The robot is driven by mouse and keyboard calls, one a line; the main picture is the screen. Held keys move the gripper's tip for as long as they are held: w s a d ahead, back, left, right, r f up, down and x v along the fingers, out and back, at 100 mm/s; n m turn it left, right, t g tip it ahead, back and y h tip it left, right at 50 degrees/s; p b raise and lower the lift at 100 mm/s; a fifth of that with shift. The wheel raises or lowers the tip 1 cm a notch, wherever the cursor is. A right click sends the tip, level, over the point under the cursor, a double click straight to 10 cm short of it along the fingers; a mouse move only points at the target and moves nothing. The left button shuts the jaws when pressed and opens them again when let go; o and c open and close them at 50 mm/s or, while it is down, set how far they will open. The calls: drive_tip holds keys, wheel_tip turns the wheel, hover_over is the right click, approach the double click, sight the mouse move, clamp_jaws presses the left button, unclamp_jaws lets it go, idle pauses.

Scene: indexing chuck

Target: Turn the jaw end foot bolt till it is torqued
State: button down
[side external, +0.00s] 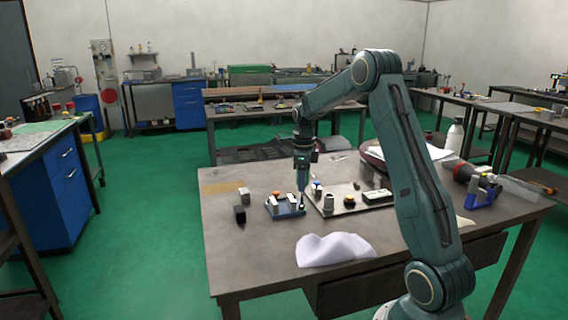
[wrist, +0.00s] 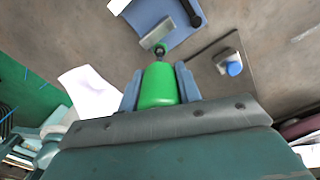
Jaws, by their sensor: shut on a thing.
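The chuck fixture has a blue base (side external: 289,211) with light grey blocks on it, on the table under my gripper. In the wrist view its blue base (wrist: 160,12) is at the top, with a dark bar at one corner. My gripper (side external: 302,186) points straight down over the right end of the fixture. In the wrist view my gripper (wrist: 160,88) is shut on a green-handled driver (wrist: 158,86). The driver's dark tip is beside a grey block at the fixture's near edge. The bolt head is hidden or too small to tell, so I cannot tell whether the tip is seated.
A metal plate (side external: 348,208) with several small parts lies right of the fixture. A black cube (side external: 240,215) and a beige block (side external: 244,194) stand left. A white cloth (side external: 335,249) lies in front. A blue vise (side external: 482,193) stands far right. The table's left front is clear.

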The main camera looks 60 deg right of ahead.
drive_tip(key=shift+n, duration=1.5)
drive_tip(key=shift+n, duration=0.3)
drive_tip(key=shift+n, duration=1.5)
drive_tip(key=shift+n, duration=1.7)
drive_tip(key=shift+n, duration=0.3)
drive_tip(key=shift+n, duration=1.2)
